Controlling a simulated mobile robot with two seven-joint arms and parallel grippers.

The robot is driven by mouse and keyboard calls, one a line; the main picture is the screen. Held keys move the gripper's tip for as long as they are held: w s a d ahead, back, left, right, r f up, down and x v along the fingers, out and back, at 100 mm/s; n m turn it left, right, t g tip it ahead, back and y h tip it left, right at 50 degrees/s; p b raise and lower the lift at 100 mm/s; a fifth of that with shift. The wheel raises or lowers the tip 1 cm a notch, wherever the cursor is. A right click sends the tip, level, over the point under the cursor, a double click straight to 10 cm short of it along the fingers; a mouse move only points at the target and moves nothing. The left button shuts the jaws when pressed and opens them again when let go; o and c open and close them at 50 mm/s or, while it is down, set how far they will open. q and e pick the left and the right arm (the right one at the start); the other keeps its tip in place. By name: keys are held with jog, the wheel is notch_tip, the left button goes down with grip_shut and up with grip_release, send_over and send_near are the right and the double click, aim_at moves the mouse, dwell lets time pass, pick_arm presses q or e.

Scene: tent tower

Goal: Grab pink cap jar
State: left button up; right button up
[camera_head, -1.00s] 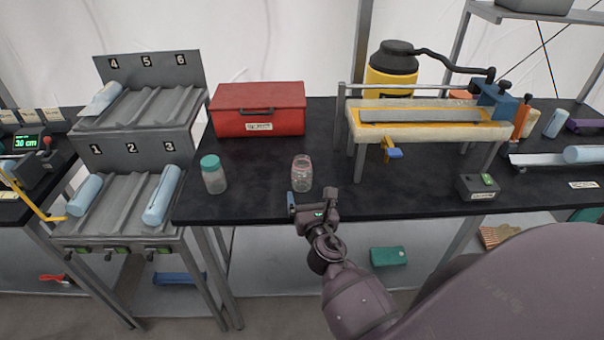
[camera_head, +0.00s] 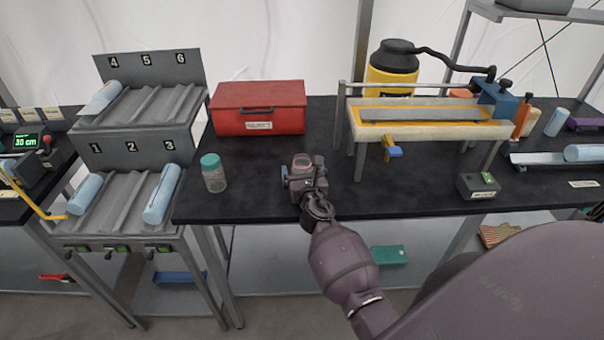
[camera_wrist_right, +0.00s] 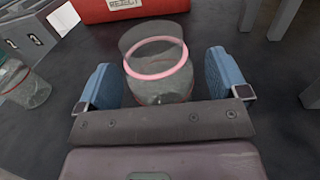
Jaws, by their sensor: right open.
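The clear jar with the pink ring at its top (camera_wrist_right: 158,62) stands on the black table. In the right wrist view it is between the two blue finger pads of my right gripper (camera_wrist_right: 162,80), with a gap visible on each side. My right gripper is open around it. In the head view the gripper (camera_head: 303,175) covers most of the jar, and only its top (camera_head: 302,160) shows. My left gripper is not in view.
A teal-lidded jar (camera_head: 213,173) stands left of the gripper. A red box (camera_head: 258,108) is behind. A yellow-topped stand (camera_head: 430,130) is to the right, with a small grey box (camera_head: 479,187) in front. The left rack (camera_head: 130,190) holds blue rolls.

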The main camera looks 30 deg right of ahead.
jog(key=shift+w+d, duration=0.15)
jog(key=shift+w, duration=0.2)
jog(key=c, duration=1)
